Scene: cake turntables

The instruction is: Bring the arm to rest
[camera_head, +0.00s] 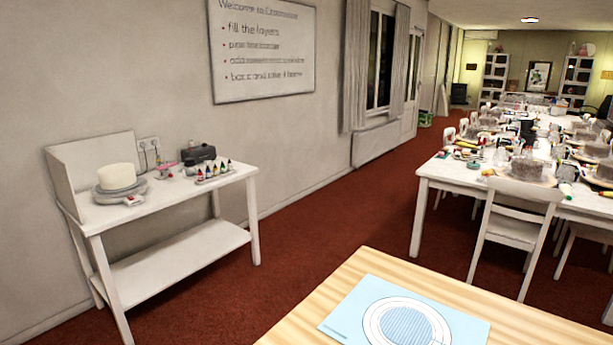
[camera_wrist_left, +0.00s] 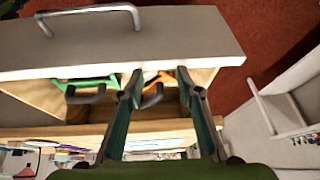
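My left gripper (camera_wrist_left: 160,75) shows in the left wrist view. Its two dark green fingers stand apart, with nothing held between them. Beyond the fingertips is a white drawer front (camera_wrist_left: 195,38) with a grey bar handle (camera_wrist_left: 90,12). Behind that front is a wooden-sided space with something green (camera_wrist_left: 88,80) and something orange in it, partly hidden by the fingers. I cannot tell whether the fingers touch any of it. Neither gripper shows in the head view, and my right gripper is in neither view.
A wooden table (camera_head: 300,328) with a light blue mat (camera_head: 345,317) is at the front. A white side table (camera_head: 180,197) bears a white cake (camera_head: 118,176) on a turntable. A long white table (camera_head: 455,173) with cakes and a chair (camera_head: 515,228) stands at right. Red carpet lies between.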

